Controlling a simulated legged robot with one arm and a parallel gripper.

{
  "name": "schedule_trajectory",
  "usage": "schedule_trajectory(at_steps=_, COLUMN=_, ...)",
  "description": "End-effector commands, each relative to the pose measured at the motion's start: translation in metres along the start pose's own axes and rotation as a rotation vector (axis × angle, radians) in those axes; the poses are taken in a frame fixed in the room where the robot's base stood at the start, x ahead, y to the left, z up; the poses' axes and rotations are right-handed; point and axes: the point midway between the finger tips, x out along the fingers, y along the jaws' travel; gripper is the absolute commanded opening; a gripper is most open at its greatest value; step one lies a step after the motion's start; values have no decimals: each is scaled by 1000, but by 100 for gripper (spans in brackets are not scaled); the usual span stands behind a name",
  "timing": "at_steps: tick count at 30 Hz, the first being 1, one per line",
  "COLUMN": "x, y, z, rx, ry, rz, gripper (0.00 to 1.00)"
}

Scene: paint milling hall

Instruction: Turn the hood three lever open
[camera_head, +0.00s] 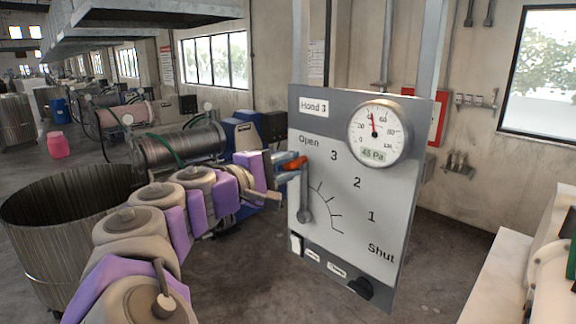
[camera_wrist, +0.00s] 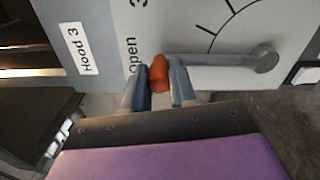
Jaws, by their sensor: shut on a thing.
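The Hood 3 panel (camera_head: 340,190) stands upright in front of me, with a scale marked Open, 3, 2, 1 and Shut. Its grey lever (camera_head: 304,195) points nearly straight up from the pivot, with its tip by the word Open. The lever's orange knob (camera_head: 293,163) is between the fingers of my gripper (camera_head: 290,164). In the wrist view, the gripper (camera_wrist: 159,84) is shut on the orange knob (camera_wrist: 159,72), one finger on each side, and the lever arm (camera_wrist: 218,62) runs right to its pivot. The fingers partly hide the knob in the head view.
A round gauge (camera_head: 378,133) on the panel reads about 45 Pa. A black knob (camera_head: 361,288) sits low on the panel. A large metal vat (camera_head: 60,215) stands at the left. A white surface (camera_head: 500,285) is at the right. Milling machines line the left side.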

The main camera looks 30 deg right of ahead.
Motion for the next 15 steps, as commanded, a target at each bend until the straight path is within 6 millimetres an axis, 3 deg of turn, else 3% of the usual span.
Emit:
schedule_trajectory(at_steps=9, x=0, y=-2, z=-2, rx=-3, ry=2, rz=-4, gripper=0)
schedule_trajectory(at_steps=10, x=0, y=-2, z=-2, rx=-3, ry=2, rz=-4, gripper=28)
schedule_trajectory(at_steps=15, x=0, y=-1, z=-1, rx=-1, ry=1, rz=-2, gripper=44)
